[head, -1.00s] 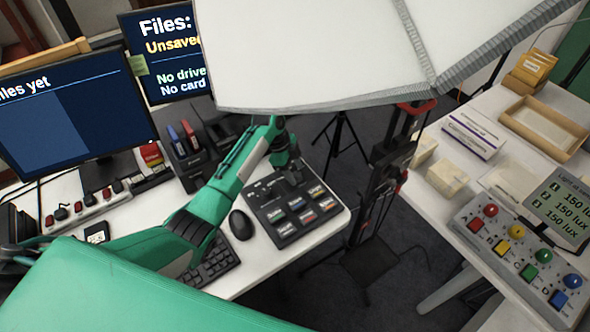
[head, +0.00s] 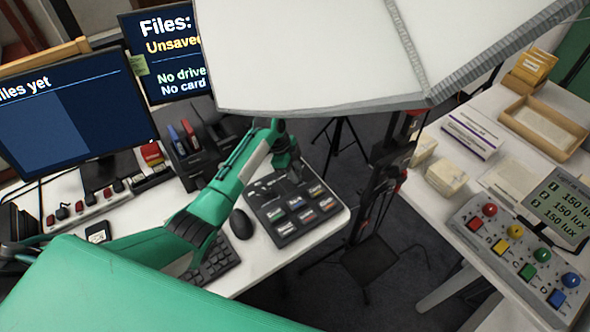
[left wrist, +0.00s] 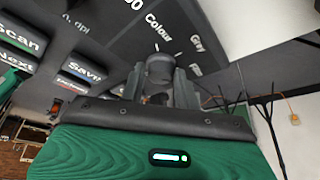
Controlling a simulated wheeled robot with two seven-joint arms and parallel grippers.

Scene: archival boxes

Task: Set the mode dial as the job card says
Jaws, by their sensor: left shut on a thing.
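The dark scanner control panel (head: 262,204) lies on the front right of the left desk. It has several labelled buttons. My left gripper (head: 291,178) points down at the panel's back part and is shut on the dial, one finger at each side in the left wrist view (left wrist: 160,88). The hand hides the dial in the head view, and I cannot read its setting. I cannot make out a job card. My right gripper is out of view.
A keyboard (head: 213,262) and mouse (head: 241,224) lie left of the panel. Two monitors (head: 75,110) stand behind. The right table holds a coloured-button box (head: 500,262) and a tray (head: 572,148).

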